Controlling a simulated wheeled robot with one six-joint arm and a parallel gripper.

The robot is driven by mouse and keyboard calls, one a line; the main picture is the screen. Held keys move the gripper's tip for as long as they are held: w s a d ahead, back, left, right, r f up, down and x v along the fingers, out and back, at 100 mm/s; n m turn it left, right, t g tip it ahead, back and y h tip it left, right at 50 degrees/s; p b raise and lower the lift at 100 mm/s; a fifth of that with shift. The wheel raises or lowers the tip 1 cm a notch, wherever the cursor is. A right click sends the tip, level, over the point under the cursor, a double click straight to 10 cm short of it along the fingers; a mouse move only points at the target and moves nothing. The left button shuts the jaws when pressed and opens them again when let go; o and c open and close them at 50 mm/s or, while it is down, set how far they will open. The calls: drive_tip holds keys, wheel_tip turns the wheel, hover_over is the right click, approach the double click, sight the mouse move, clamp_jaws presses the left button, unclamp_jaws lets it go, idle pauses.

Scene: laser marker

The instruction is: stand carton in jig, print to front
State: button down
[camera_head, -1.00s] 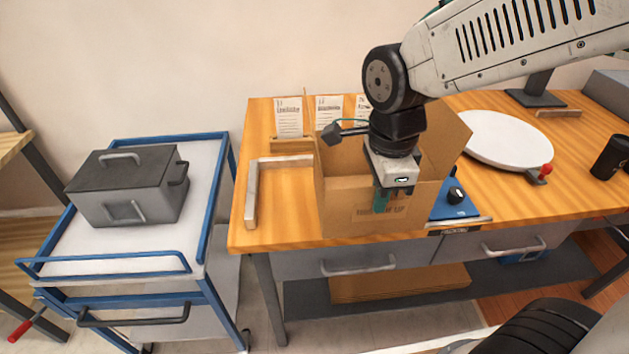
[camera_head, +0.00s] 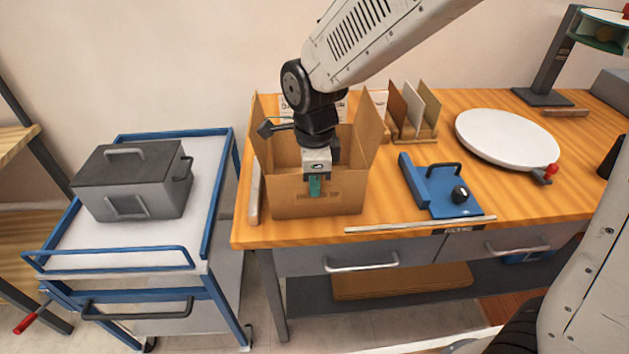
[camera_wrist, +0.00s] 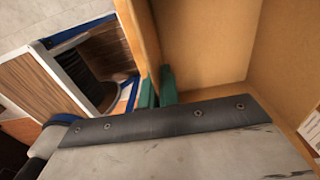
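The open brown carton (camera_head: 345,203) is upright at the left of the workbench, flaps up. Faint print shows on its front wall, facing my body camera, partly covered by a finger. My gripper (camera_head: 315,187) is shut on the top of this front wall; one teal finger shows outside it. In the wrist view, the teal fingers (camera_wrist: 157,91) stand on either side of a carton wall (camera_wrist: 140,40). The L-shaped jig (camera_head: 254,193) shows only as a rail close along the carton's left side; the carton hides its back rail. I cannot tell whether the carton touches the bench.
A blue device with a knob (camera_head: 440,190) stands right of the carton, with free bench between. Behind it is a rack of upright cards (camera_head: 412,112). A white round plate (camera_head: 507,137) is farther right. A blue trolley (camera_head: 205,205) with a grey box (camera_head: 132,180) stands left.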

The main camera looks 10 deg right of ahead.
drive_tip(key=shift+f, duration=0.2)
drive_tip(key=c, duration=1.6)
unclamp_jaws()
drive_tip(key=shift+c, duration=0.2)
drive_tip(key=shift+r, duration=0.1)
wheel_tip(320, 180, up, 12)
drive_tip(key=shift+r, duration=0.1)
drive_tip(key=shift+d, duration=0.1)
